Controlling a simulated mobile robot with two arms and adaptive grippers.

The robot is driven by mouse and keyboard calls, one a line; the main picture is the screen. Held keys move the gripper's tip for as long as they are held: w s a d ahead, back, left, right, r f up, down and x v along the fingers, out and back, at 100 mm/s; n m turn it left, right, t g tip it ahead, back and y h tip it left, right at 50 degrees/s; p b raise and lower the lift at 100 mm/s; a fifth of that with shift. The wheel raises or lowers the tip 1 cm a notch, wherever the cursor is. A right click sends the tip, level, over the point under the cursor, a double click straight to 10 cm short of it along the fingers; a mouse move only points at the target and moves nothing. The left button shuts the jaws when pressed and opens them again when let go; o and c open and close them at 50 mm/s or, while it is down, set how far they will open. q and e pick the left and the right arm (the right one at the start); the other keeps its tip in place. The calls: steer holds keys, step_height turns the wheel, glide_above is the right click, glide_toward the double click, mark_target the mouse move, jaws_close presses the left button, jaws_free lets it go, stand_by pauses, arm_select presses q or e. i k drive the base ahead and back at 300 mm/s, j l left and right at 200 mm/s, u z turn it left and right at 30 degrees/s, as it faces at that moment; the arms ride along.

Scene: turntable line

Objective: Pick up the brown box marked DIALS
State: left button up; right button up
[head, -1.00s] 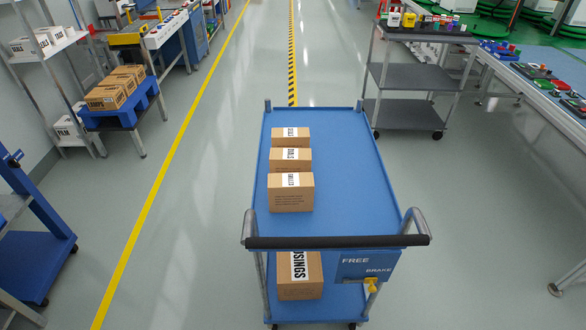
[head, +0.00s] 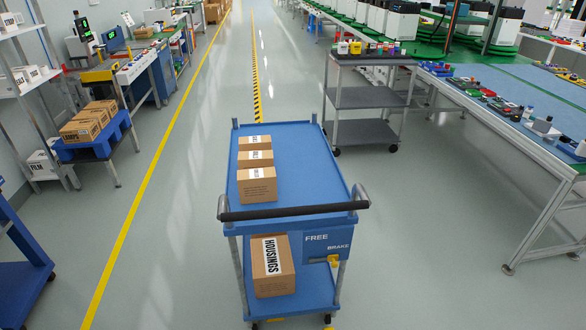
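Three brown boxes stand in a row along the left side of the top tray of a blue cart (head: 306,166). The near box (head: 257,186), the middle box (head: 256,158) and the far box (head: 254,143) each have a white label with dark print. The print is too small and slanted to read, so I cannot tell which one says DIALS. A larger brown box (head: 272,270) on the cart's lower shelf reads HOUSINGS. Neither of my grippers is in view.
The cart's dark push handle (head: 290,211) faces me, above a FREE/BRAKE panel (head: 328,246). A grey shelf trolley (head: 366,98) stands behind it to the right. A long workbench (head: 530,138) runs along the right. More brown boxes (head: 90,122) sit on a blue stand at left. Grey floor around the cart is clear.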

mark_target(255, 159)
steer(key=i+j+z, duration=0.2)
steer(key=z, duration=0.2)
steer(key=i+j+z, duration=0.1)
steer(key=j+z, duration=0.25)
steer(key=i+j+z, duration=0.1)
steer(key=j+z, duration=0.3)
